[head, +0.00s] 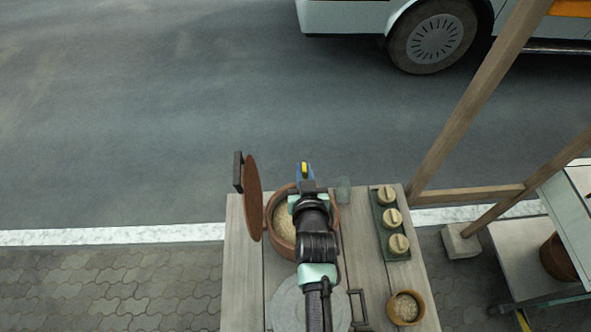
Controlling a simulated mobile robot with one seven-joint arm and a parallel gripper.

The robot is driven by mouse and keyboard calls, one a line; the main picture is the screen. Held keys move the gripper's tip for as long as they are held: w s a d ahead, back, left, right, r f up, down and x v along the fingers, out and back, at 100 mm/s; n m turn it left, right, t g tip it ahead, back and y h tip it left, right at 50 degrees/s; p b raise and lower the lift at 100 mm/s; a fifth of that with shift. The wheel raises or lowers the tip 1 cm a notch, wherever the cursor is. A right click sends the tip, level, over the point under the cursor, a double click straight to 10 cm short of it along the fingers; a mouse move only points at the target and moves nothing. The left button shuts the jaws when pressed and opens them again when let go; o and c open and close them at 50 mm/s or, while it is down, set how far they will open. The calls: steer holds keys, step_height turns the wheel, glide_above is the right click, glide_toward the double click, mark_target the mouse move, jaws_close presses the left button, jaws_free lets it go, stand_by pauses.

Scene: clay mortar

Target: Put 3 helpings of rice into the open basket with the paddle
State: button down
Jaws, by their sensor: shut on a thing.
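A round brown tub (283,243) with pale rice (284,208) stands on the wooden table, its brown lid (253,198) upright at the left. A small open basket (420,309) with some rice (405,306) in it sits at the table's near right. My gripper (305,180) is over the tub's far right part, at the end of my arm, which crosses the tub. It is shut on the paddle, which my arm and gripper hide, so I cannot tell whether rice is on it. A blue and yellow part shows at the gripper's end.
A dark tray (403,254) with several closed round baskets (391,219) stands right of the tub. A small greenish translucent object (343,189) is at the far edge. A grey round disc (285,305) lies near. Wooden posts (480,90) rise at the right.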

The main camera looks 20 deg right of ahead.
steer(key=shift+s+d+f+b, duration=0.1)
steer(key=shift+s+f+b, duration=0.1)
steer(key=shift+f+b, duration=0.45)
step_height(320, 180, down, 13)
steer(key=b, duration=1.1)
steer(key=shift+w+r, duration=0.15)
steer(key=shift+r, duration=0.2)
step_height(320, 180, up, 11)
steer(key=p, duration=0.9)
steer(key=shift+f, duration=0.1)
